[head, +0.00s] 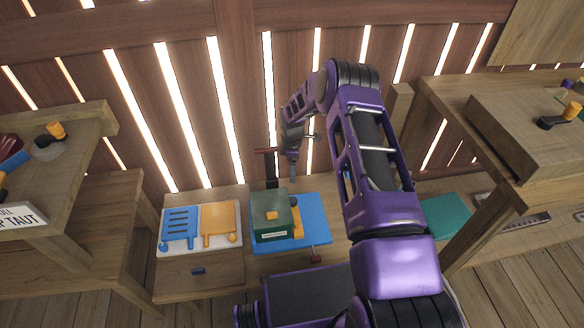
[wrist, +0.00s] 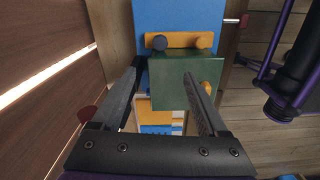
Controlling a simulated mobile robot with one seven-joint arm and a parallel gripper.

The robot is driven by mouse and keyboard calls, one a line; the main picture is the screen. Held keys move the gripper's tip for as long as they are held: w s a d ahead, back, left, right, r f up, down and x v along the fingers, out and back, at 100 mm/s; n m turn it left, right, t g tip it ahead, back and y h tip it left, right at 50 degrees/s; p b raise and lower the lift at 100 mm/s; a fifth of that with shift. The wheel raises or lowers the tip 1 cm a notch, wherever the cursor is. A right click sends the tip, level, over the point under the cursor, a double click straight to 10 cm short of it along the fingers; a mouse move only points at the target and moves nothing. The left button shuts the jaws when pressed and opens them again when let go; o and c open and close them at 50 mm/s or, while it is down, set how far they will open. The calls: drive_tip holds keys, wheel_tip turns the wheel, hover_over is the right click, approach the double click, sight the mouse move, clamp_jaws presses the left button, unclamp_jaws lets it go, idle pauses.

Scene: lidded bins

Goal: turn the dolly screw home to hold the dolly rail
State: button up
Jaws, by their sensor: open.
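A green box (head: 270,232) with a label on its front stands on a blue board (head: 315,209); both also show in the wrist view, the green box (wrist: 170,85) and the blue board (wrist: 180,14). I cannot tell for sure which part is the dolly screw or the rail. My gripper (head: 294,182) is open and points down above the box; in the wrist view its fingers (wrist: 164,70) are apart with nothing held.
A red-handled screw (head: 315,257) sticks out at the board's front edge, another red handle (head: 265,150) is at the back. A white tray (head: 200,247) with blue and orange pieces lies left. Wooden shelves (head: 60,190) flank the bench; a plank wall is close behind.

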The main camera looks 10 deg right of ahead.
drive_tip(key=n+b, duration=0.2)
drive_tip(key=b, duration=0.1)
approach(292, 200)
wheel_tip(292, 200, down, 10)
drive_tip(key=shift+d+f, duration=0.1)
drive_tip(key=shift+d, duration=0.05)
idle(0.5)
clamp_jaws()
drive_tip(key=shift+m, duration=1.4)
unclamp_jaws()
